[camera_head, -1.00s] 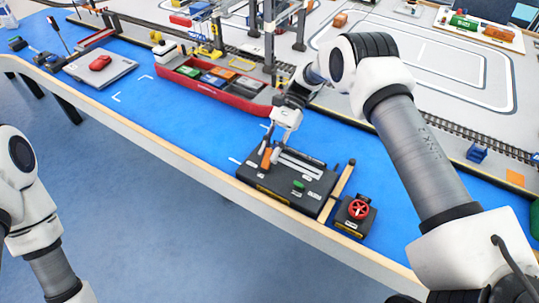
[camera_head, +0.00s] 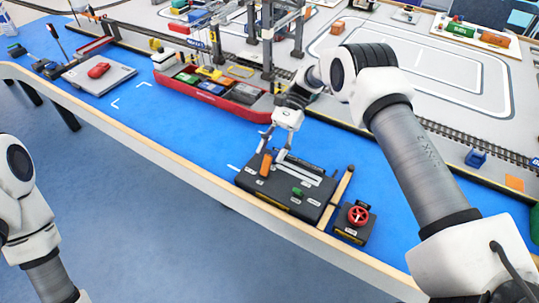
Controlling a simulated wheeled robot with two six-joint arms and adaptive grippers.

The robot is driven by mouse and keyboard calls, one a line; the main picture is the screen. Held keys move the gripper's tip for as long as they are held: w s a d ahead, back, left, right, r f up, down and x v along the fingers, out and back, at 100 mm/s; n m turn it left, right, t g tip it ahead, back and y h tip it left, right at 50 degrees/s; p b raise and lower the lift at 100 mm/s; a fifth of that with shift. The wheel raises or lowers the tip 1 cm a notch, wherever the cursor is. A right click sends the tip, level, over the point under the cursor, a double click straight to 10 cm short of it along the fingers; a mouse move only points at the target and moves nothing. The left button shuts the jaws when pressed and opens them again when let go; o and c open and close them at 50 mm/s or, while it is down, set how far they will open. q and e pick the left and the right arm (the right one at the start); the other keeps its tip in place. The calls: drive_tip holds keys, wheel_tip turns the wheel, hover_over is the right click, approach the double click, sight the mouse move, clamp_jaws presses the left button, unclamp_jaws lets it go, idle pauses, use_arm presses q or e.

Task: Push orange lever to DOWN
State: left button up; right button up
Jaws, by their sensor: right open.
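The orange lever (camera_head: 266,164) stands up from the left part of a black control box (camera_head: 318,212) on the blue table edge. My right gripper (camera_head: 273,152) is over that box, its fingers open and pointing down. One finger is near the lever's upper left and the other is to its right. I cannot tell whether either finger touches the lever. The labels on the box are too small to read. My left arm shows at the left edge, but its gripper is out of view.
A green lever (camera_head: 298,191) is on the same box, right of the orange one. A red wheel (camera_head: 358,214) on a small black box stands to the right, past a wooden strip. A red ship (camera_head: 228,98) with containers lies behind.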

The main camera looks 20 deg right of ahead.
drive_tip(key=v, duration=0.5)
drive_tip(key=shift+w+d+r, duration=0.15)
drive_tip(key=shift+w+d, duration=0.05)
drive_tip(key=shift+d, duration=0.1)
idle(2.5)
